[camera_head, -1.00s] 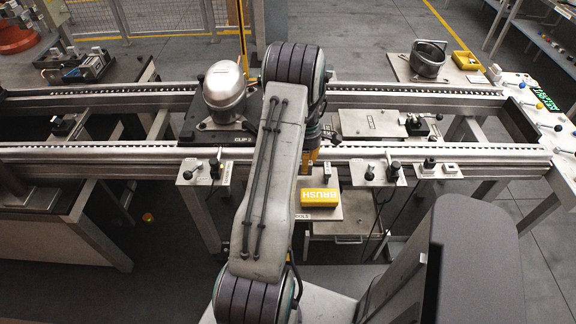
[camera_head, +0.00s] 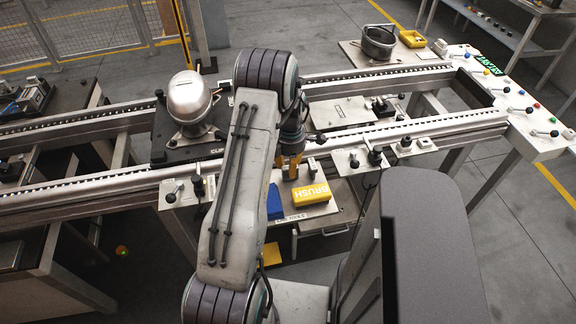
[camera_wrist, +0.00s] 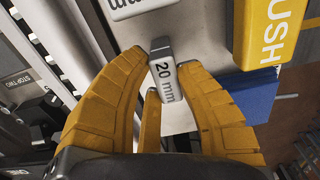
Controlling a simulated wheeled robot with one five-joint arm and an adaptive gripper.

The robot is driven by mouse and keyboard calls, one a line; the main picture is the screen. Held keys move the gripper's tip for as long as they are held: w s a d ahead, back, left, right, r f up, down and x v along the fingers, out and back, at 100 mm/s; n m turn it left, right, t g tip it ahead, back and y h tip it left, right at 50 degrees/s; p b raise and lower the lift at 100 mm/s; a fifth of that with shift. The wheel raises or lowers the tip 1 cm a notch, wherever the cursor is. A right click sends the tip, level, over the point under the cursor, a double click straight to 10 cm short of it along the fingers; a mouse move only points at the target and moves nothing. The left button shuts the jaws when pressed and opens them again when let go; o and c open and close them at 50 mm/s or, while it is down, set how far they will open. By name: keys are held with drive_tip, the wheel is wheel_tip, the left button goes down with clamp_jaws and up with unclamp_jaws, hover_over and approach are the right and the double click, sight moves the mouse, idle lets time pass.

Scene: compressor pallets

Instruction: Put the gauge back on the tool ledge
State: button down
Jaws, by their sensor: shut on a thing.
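My gripper (camera_wrist: 172,60) has orange fingers and is shut on the gauge (camera_wrist: 165,80), a small grey block with a white face marked "20 mm". The gauge sits between the fingertips. The tool ledge (camera_wrist: 207,45) is a light grey plate behind the gauge in the wrist view; I cannot tell whether they touch. In the head view my gripper (camera_head: 291,166) points down at the back of the tool ledge (camera_head: 322,209), behind the yellow brush. The gauge cannot be made out there.
On the ledge lie a yellow block marked "BRUSH" (camera_head: 311,195) and a blue item (camera_head: 274,203). The conveyor rail (camera_head: 420,128) with small levers runs just behind. A metal compressor dome (camera_head: 188,97) stands on a pallet at left. A grey pot (camera_head: 379,42) stands far back.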

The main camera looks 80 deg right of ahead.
drive_tip(key=shift+f, duration=0.15)
drive_tip(key=c, duration=1)
unclamp_jaws()
